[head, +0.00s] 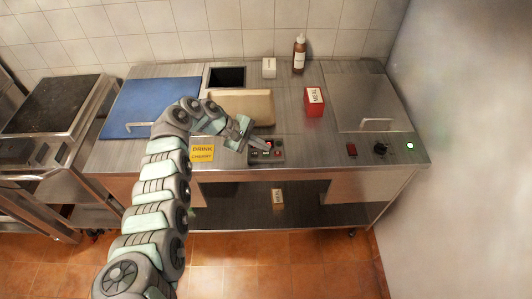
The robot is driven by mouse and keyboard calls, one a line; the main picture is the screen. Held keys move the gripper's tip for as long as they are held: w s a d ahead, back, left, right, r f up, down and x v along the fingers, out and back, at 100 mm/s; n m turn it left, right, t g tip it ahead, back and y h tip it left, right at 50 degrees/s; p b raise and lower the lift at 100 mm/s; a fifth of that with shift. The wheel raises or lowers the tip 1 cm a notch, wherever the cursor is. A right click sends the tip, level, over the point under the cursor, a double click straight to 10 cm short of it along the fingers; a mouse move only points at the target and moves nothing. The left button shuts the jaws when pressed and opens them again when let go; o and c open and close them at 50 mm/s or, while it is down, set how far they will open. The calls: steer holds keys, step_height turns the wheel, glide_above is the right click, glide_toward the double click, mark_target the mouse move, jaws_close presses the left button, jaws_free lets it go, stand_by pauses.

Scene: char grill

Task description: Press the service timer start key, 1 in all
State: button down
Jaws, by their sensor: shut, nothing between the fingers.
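The service timer appears to be the small dark panel (268,157) at the front edge of the steel counter, with several small keys and a red one among them. Its labels are too small to read. My gripper (264,147) is shut and empty, with its tips at the upper part of the panel. I cannot tell whether the tips touch a key or hover above it. The fingers hide part of the panel's upper left.
A yellow sign (202,153) lies left of the panel. A red switch (351,149) and black knob (380,149) are at right.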

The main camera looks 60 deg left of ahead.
mark_target(263, 154)
steer(key=shift+f, duration=0.45)
steer(key=shift+f, duration=0.35)
stand_by(0.5)
steer(key=shift+r, duration=0.15)
steer(key=shift+r+p, duration=0.65)
steer(key=shift+p, duration=0.3)
step_height(263, 154, up, 5)
steer(key=p, duration=0.5)
steer(key=shift+r, duration=0.1)
stand_by(0.4)
